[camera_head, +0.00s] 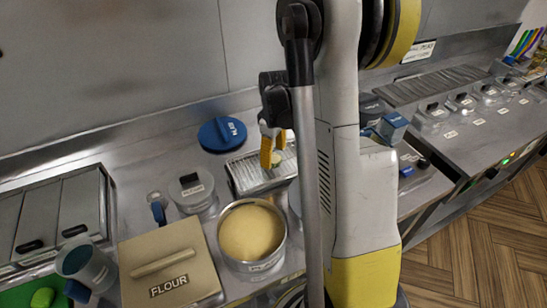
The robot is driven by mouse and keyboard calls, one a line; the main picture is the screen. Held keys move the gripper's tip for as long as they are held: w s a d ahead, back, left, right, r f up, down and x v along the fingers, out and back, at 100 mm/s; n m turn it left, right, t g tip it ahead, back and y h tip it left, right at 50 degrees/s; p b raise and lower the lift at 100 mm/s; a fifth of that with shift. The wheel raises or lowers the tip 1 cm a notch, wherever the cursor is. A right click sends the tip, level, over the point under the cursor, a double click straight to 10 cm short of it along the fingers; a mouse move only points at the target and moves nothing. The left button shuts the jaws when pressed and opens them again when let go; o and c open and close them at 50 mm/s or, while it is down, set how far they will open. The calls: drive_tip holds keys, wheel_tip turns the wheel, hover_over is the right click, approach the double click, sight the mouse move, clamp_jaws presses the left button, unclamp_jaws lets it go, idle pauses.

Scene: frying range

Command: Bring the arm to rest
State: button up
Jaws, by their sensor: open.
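One finger partly covers the other, and the far side of the gripper is partly hidden. My white and yellow arm rises through the middle of the head view, with a grey pole in front of it that hides some of the counter.
A round pan of yellow batter (252,232) stands below the gripper. A knobbed range (460,110) is at right; wooden floor is clear.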

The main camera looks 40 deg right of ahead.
wheel_tip(320, 180, up, 11)
drive_tip(key=shift+f, duration=0.2)
drive_tip(key=shift+s, duration=0.1)
drive_tip(key=s+a+r+m+t+b, duration=0.1)
drive_tip(key=s+a+m+t+b, duration=0.1)
drive_tip(key=s+a, duration=0.4)
drive_tip(key=s+a+r+m+t+b, duration=0.1)
drive_tip(key=s+a+t, duration=0.3)
drive_tip(key=a, duration=1.3)
drive_tip(key=shift+s+a+r+m+t+b, duration=0.4)
drive_tip(key=shift+s+m, duration=0.3)
drive_tip(key=shift+s, duration=0.45)
drive_tip(key=shift+d+f, duration=0.1)
drive_tip(key=shift+f, duration=0.05)
